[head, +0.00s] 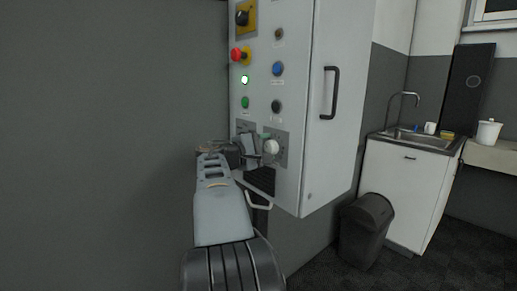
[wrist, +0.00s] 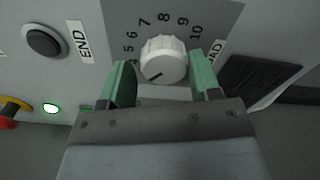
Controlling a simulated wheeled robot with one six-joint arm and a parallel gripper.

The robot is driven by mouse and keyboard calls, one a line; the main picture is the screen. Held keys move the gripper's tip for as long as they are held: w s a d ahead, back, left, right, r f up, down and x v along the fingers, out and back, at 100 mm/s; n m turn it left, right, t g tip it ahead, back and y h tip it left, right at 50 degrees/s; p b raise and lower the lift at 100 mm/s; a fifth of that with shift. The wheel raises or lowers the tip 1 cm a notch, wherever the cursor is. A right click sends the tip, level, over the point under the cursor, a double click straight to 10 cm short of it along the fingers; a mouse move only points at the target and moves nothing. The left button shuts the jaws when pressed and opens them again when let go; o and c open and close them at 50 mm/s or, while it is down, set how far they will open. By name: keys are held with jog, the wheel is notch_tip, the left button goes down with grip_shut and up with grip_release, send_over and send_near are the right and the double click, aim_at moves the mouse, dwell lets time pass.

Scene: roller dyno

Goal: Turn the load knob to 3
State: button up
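The load knob (wrist: 163,60) is a round white ribbed knob on a grey dial plate (wrist: 210,12). In the wrist view, a dark mark on its face points to the lower left, below the printed 5. The LOAD label is partly covered by the right finger. In the head view, my gripper (head: 258,146) is at the white knob (head: 271,146), low on the cabinet.
A black door handle (head: 330,93) sticks out right. A bin (head: 366,230) and sink (head: 420,141) stand further right.

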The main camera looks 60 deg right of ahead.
jog(key=shift+o, duration=1.3)
jog(key=shift+w+d+f, duration=0.15)
jog(key=shift+d+f, duration=0.15)
jog(key=shift+s+a+r, duration=0.2)
jog(key=shift+a, duration=0.45)
jog(key=w+p+v, duration=0.1)
jog(key=v, duration=1.1)
jog(key=shift+a, duration=0.25)
jog(key=shift+w, duration=0.1)
